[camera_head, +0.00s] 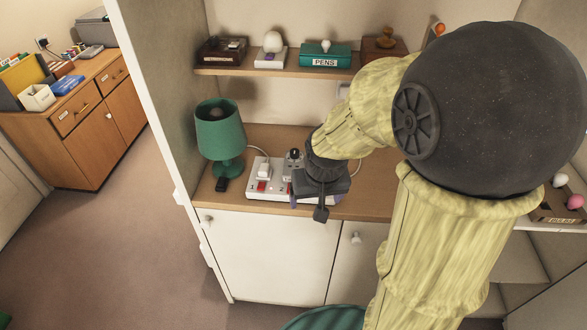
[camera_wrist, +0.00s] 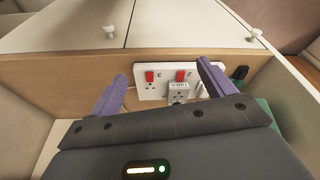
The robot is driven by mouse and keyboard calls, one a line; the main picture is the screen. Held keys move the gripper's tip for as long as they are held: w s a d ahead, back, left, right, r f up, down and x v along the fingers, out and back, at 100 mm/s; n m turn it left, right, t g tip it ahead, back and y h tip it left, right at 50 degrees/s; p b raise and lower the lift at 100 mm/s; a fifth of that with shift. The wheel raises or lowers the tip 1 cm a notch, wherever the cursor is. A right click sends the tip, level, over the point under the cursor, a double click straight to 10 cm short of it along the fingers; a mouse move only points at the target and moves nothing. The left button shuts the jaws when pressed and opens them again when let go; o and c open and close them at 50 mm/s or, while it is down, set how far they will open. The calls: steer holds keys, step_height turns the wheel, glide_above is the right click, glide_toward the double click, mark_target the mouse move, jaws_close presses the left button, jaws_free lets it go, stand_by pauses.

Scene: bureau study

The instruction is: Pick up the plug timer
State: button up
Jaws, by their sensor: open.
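The plug timer (camera_wrist: 179,92), a small pale block with lettering, sits on the white power strip (camera_wrist: 138,94) below a red switch in the wrist view. In the head view, what looks like the same timer (camera_head: 293,159), with a dark top, stands just left of my gripper. My gripper (camera_head: 312,202) is open and empty above the right part of the power strip (camera_head: 254,187), which it partly hides. In the wrist view my gripper (camera_wrist: 162,71) has its fingers spread apart, with the timer between and beyond them, nearer the right finger. I cannot see any contact.
A white plug (camera_head: 264,170) stands on the strip left of the timer. A green lamp (camera_head: 220,135) and a small black object (camera_head: 222,185) are further left. A shelf (camera_head: 270,72) with several desk items hangs above. Cabinet doors (camera_head: 275,255) lie below the counter edge.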

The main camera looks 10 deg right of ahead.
steer(key=w+a+r+m+t+h+b, duration=0.1)
steer(key=w+r, duration=0.3)
steer(key=w, duration=1.3)
steer(key=shift+m+b, duration=0.5)
steer(key=shift+m, duration=0.3)
steer(key=shift+a, duration=0.1)
steer(key=p, duration=0.2)
glide_above(297, 164)
steer(key=s+a, duration=0.1)
steer(key=s, duration=0.1)
steer(key=f, duration=1)
steer(key=shift+a+f, duration=0.2)
steer(key=shift+f, duration=0.15)
steer(key=shift+d+f, duration=0.1)
steer(key=shift+f, duration=0.1)
steer(key=shift+d, duration=0.25)
steer(key=shift+s, duration=0.1)
